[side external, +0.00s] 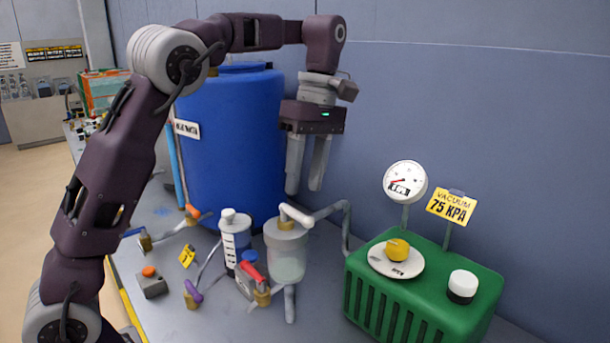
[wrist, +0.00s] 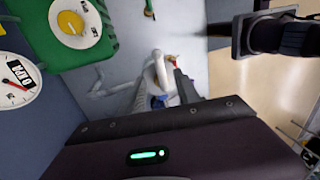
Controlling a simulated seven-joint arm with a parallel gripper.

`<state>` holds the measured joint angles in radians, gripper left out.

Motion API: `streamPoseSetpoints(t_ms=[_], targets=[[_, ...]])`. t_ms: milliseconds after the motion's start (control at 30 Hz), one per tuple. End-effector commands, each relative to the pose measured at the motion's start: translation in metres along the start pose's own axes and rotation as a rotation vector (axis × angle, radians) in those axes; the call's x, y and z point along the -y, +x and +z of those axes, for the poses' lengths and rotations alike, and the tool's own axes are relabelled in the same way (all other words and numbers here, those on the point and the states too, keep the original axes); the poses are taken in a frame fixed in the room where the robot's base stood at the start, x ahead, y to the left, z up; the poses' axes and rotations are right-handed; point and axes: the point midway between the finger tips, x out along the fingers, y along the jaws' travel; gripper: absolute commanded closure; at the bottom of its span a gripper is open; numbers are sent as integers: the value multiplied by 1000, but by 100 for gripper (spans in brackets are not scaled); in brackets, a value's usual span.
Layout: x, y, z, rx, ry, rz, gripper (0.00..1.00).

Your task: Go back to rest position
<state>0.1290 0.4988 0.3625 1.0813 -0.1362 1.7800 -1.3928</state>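My gripper (side external: 304,188) hangs in the air, pointing down, above the clear cylindrical jar (side external: 286,255) with its white pipe elbow (side external: 297,214). Its two fingers stand apart with a gap between them, and I see nothing held. In the wrist view the gripper's dark body fills the bottom, and the pipework (wrist: 128,85) shows beyond it. The green vacuum unit (side external: 422,292) stands to the right on the bench, with a yellow knob (side external: 397,249), a white-capped knob (side external: 463,284) and a dial gauge (side external: 405,181). The knob's dial plate also shows in the wrist view (wrist: 88,40).
A large blue tank (side external: 235,120) stands behind my gripper against the wall. On the bench (side external: 215,325) are a graduated bottle (side external: 236,240), a red-handled valve (side external: 255,275), a purple-handled valve (side external: 193,292) and a small box with an orange button (side external: 151,283). A yellow "75 KPA" sign (side external: 452,206) rises behind the unit.

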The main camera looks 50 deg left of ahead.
Motion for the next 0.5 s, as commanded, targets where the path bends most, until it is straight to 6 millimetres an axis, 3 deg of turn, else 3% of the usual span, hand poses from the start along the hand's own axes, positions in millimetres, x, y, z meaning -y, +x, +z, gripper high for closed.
streamPoseSetpoints(t_ms=[200,500], targets=[[0,-20,0,0,-2,1,61],[0,-21,0,1,-1,-1,61]])
